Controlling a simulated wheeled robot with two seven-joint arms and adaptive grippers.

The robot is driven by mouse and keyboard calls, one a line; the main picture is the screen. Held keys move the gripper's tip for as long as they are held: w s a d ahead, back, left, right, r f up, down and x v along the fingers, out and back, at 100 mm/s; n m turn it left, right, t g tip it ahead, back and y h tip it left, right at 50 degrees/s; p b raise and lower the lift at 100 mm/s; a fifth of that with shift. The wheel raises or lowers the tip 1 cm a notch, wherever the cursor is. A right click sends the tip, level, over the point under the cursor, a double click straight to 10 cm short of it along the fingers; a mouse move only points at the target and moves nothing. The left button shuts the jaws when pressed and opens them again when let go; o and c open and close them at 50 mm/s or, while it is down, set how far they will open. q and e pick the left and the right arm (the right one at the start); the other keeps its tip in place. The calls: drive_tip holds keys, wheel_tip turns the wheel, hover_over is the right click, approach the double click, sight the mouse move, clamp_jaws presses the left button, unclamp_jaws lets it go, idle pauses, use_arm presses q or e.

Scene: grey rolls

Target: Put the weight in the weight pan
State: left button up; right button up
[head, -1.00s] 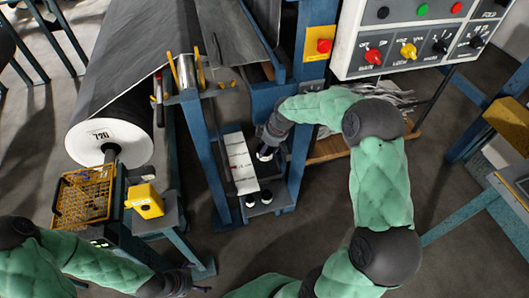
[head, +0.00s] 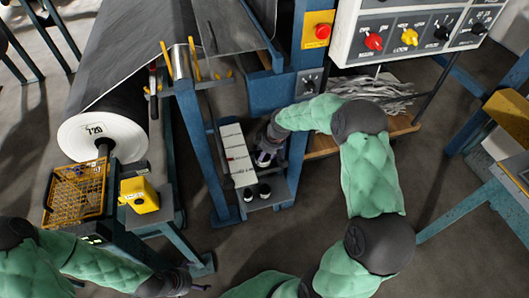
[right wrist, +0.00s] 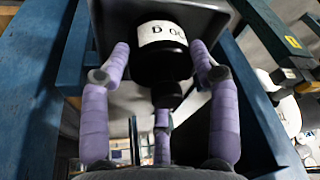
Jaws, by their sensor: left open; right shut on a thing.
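My right gripper (head: 264,158) is shut on a black cylindrical weight (right wrist: 163,62) with a white label. In the right wrist view its purple fingers (right wrist: 162,75) stand on both sides of the weight. A dark grey tray-like surface (right wrist: 213,22) shows behind the weight; I cannot tell whether it is the weight pan or whether the weight touches it. In the head view this gripper is inside the blue frame, right of a white marked panel (head: 237,150). Two dark weights with white tops (head: 248,196) stand on a low shelf there. My left gripper (head: 192,281) is open and empty at the bottom left.
Blue posts (head: 200,150) stand close around the right gripper. A large roll (head: 95,135), an orange basket (head: 75,193) and a yellow box (head: 139,194) are left.

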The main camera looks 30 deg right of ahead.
drive_tip(key=shift+w+d+r, duration=0.1)
drive_tip(key=shift+r, duration=0.05)
drive_tip(key=o, duration=1.7)
drive_tip(key=shift+f, duration=0.2)
drive_tip(key=p+v, duration=0.4)
drive_tip(key=v, duration=0.8)
drive_tip(key=shift+p, duration=0.35)
